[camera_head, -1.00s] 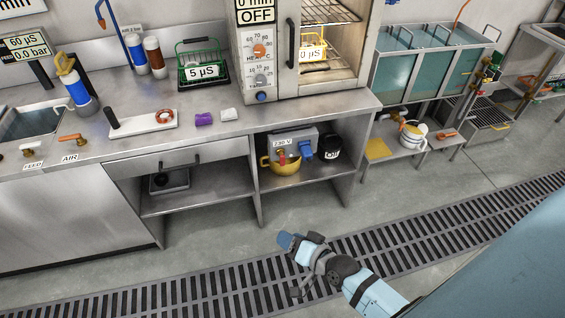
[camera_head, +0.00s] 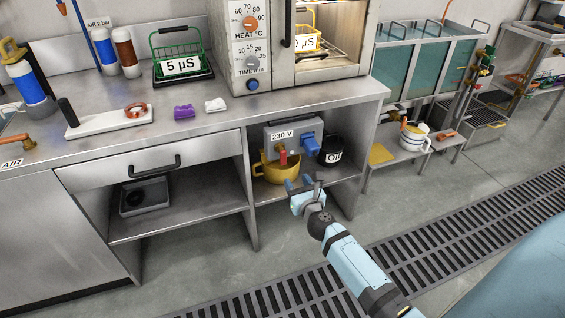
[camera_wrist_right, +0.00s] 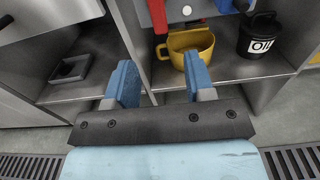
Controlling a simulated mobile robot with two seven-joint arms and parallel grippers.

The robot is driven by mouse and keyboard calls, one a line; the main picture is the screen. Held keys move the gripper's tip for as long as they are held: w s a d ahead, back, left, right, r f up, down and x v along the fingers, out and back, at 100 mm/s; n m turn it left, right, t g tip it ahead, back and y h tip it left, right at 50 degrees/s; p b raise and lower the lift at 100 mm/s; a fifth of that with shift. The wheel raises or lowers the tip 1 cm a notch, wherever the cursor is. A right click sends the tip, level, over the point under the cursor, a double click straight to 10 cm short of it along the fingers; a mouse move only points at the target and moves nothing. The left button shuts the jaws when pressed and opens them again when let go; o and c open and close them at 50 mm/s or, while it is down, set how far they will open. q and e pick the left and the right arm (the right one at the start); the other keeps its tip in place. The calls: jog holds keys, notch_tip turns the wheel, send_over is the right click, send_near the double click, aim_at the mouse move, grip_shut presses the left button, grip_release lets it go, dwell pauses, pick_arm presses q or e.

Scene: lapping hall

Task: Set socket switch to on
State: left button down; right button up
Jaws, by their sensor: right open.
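The grey socket box (camera_head: 308,132) marked 230 V is at the back of the open shelf bay under the bench. A red switch lever (camera_head: 283,157) and a blue plug (camera_head: 312,147) are on its front. In the right wrist view the box (camera_wrist_right: 181,11) is cut off by the top edge, with the red lever (camera_wrist_right: 160,22) hanging at its left. My right gripper (camera_head: 303,184) is open and empty, in front of the bay and below the box, apart from the lever. It also shows in the right wrist view (camera_wrist_right: 160,80). My left gripper is not in view.
A yellow jug (camera_head: 273,171) stands below the lever, and a black oil can (camera_head: 332,151) is right of the box. The shelf (camera_head: 345,172) and bench top (camera_head: 262,102) bound the bay. Floor in front is clear around the drain grating (camera_head: 420,250).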

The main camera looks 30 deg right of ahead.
aim_at(284, 161)
jog(key=b+x, duration=0.2)
jog(key=x, duration=0.9)
jog(key=shift+a, duration=0.1)
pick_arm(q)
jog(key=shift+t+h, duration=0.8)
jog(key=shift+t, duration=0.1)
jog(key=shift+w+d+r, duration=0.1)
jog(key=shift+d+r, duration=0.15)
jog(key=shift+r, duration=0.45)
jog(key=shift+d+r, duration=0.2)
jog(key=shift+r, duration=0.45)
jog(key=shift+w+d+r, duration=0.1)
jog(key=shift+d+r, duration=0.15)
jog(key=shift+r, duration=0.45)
pick_arm(e)
jog(key=shift+w, duration=0.4)
grip_shut()
